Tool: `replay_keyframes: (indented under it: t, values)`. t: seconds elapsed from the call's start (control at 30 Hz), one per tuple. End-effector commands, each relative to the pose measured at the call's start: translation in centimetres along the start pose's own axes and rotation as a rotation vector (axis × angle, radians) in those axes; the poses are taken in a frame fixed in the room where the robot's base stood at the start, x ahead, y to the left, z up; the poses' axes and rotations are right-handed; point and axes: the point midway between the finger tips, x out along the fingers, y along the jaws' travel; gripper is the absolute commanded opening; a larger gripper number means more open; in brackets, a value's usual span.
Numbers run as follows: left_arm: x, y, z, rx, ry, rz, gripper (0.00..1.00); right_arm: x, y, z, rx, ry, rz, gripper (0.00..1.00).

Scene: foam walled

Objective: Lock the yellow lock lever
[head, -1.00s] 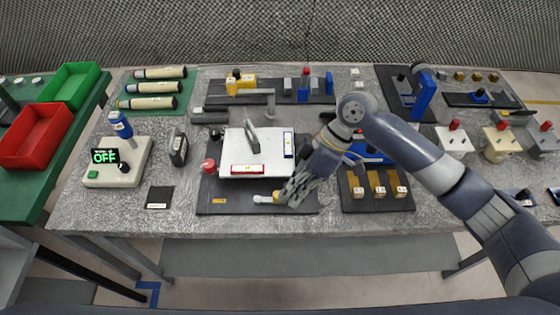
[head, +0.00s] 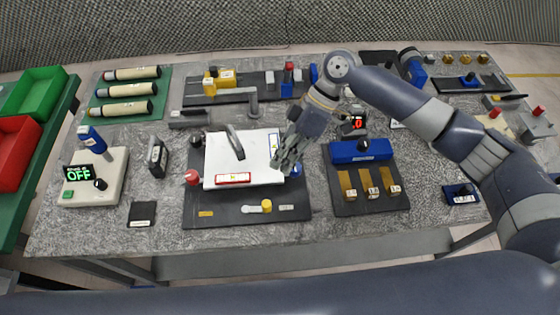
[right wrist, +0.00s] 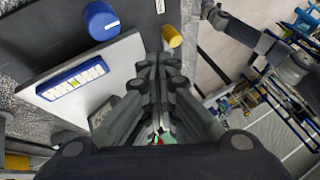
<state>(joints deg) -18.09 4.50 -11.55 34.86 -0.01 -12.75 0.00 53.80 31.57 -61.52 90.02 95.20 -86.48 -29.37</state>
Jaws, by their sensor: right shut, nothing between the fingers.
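The yellow lock lever (head: 267,206) is a small yellow knob with a pale arm pointing left. It sits on the dark base plate (head: 200,216), in front of the white panel (head: 215,156). My right gripper (head: 286,164) is shut and empty, above the right edge of the white panel, behind and to the right of the lever and apart from it. In the right wrist view a yellow part, likely the lever knob (right wrist: 172,36), shows beyond the closed fingers (right wrist: 158,100). My left gripper is not in view.
The white panel carries a grey handle (head: 235,142), a red level (head: 233,178) and a blue level (right wrist: 72,78). A red knob (head: 192,177) stands at its left. A block set with brass pieces (head: 368,181) is at the right. The table's front strip is clear.

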Motion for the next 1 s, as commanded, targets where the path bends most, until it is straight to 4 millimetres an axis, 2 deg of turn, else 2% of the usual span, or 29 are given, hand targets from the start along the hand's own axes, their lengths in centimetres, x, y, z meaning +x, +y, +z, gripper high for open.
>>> replay_keyframes:
  t: [0.2, 0.4, 0.7, 1.0]
  values:
    - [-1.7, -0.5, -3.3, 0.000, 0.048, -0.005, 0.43, 4.0, -0.3, -0.1, 0.003, -0.001, -0.005, 0.00]
    - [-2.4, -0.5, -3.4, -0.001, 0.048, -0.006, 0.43, 6.8, -0.1, -0.1, 0.002, 0.000, -0.003, 0.00]
    - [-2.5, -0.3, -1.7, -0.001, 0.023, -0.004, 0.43, 7.9, 0.0, 0.0, 0.002, 0.000, 0.000, 0.00]
    - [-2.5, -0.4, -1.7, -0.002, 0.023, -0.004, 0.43, 7.9, 0.1, -0.1, 0.006, 0.003, 0.002, 0.00]
